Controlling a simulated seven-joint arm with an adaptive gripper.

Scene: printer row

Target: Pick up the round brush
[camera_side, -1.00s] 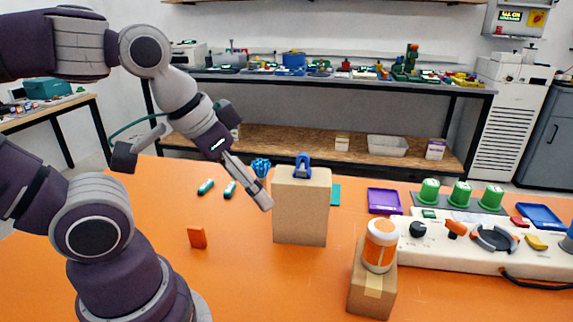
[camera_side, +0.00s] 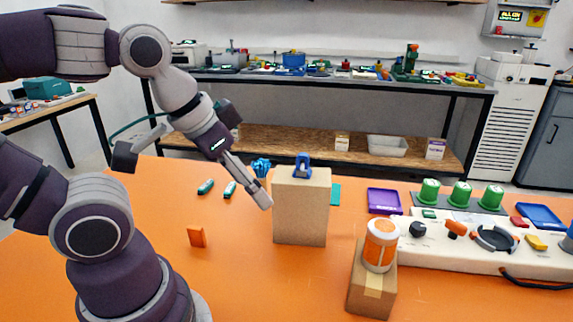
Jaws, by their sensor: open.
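A blue bristly head (camera_side: 261,167), which looks like the round brush, shows just left of the tall cardboard box. Its lower part is hidden behind my gripper. My gripper (camera_side: 263,198) is open and tilted down to the right. Its fingertips are in front of the lower part of the brush and close to the left edge of the box in this view. I cannot tell how far apart the gripper and the brush are in depth.
The tall cardboard box (camera_side: 300,212) carries a blue clip-like part (camera_side: 303,166). A smaller box (camera_side: 372,290) bears an orange-and-white jar (camera_side: 381,246). An orange block (camera_side: 197,236) and two teal-and-white pieces (camera_side: 206,187) lie left.

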